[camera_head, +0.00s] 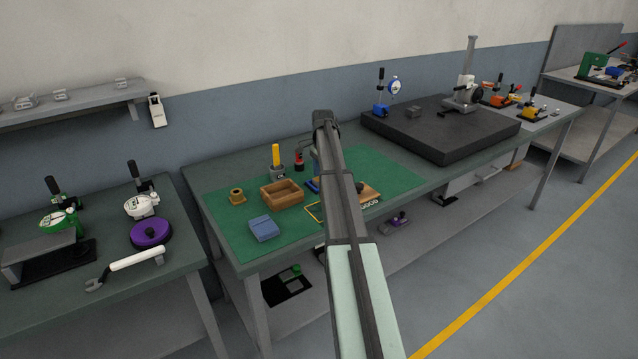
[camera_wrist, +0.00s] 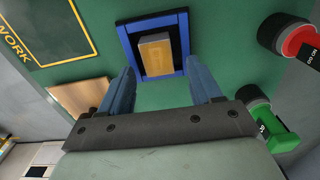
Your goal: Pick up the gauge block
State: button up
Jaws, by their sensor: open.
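The gauge block, a small grey-tan block (camera_wrist: 156,57), sits inside a square blue-rimmed tray (camera_wrist: 180,66) with a dark inside, on the green mat. My gripper (camera_wrist: 160,78) is open in the wrist view, with one blue-grey finger on each side of the tray's near part. The block lies ahead of the fingertips, roughly midway between them, and nothing is held. I cannot tell how high the fingers are above it. In the head view my arm hides the block and the fingers; only a bit of the blue tray (camera_head: 313,185) shows left of the arm.
In the wrist view, a red-and-black item (camera_wrist: 292,36) and a green-and-black item (camera_wrist: 268,125) stand at right, and a wooden board (camera_wrist: 82,97) lies left. In the head view, a wooden box (camera_head: 283,205), brass piece (camera_head: 237,196) and blue case (camera_head: 264,229) share the mat.

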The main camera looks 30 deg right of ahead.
jog(key=shift+f, duration=0.3)
jog(key=shift+c, duration=0.5)
grip_shut()
